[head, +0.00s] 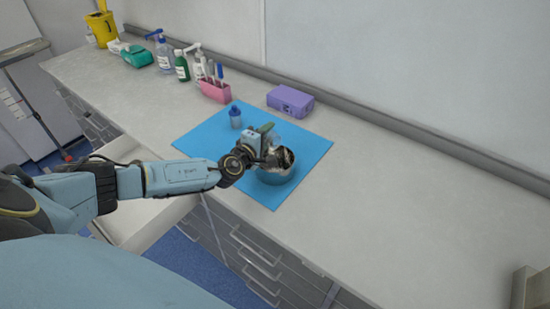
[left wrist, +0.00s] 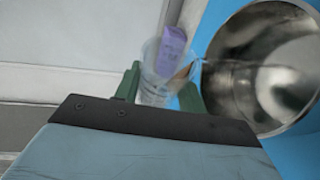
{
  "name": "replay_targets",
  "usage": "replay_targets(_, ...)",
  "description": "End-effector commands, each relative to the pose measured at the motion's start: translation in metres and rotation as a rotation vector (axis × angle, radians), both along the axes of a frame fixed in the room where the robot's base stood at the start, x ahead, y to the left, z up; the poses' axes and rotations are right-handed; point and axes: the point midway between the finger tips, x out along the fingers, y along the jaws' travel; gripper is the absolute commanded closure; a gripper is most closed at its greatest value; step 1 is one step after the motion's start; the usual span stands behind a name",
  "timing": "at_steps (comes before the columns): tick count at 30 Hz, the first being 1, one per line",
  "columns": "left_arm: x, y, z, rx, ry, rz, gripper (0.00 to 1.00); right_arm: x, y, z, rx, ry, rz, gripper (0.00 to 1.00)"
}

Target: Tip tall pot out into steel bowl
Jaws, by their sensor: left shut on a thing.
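My left gripper (head: 266,138) is over the blue mat, right by the steel bowl (head: 278,172). In the left wrist view its green fingers (left wrist: 160,80) are shut on a clear, see-through tall pot (left wrist: 153,92). The pot is tilted, with its mouth end near the bowl's rim. The shiny round steel bowl (left wrist: 225,45) opens at the right of that view, and its inside looks empty apart from reflections. A small brownish patch shows at the pot's side; I cannot tell what it is. In the head view the pot is mostly hidden by the gripper. My right gripper is out of view.
The blue mat (head: 205,140) lies on a pale counter (head: 400,190). A small blue-capped bottle (head: 235,118) stands on it. Behind are a purple box (head: 290,101), a pink holder (head: 215,91) and several bottles. The counter to the right is clear.

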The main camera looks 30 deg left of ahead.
Motion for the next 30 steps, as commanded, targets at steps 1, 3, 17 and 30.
replay_targets(1,0.0000,-0.0001,-0.0004,0.003,-0.001,0.001,0.83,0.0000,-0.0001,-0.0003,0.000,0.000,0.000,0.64)
replay_targets(3,-0.0001,-0.0002,-0.0007,0.007,-0.003,0.000,0.83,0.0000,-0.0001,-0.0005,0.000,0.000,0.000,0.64)
replay_targets(17,-0.0002,-0.0007,0.0000,0.031,-0.012,0.001,0.83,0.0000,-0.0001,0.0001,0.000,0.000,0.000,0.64)
replay_targets(30,-0.0004,-0.0013,0.0010,0.056,-0.021,0.000,0.83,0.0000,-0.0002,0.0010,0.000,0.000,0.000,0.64)
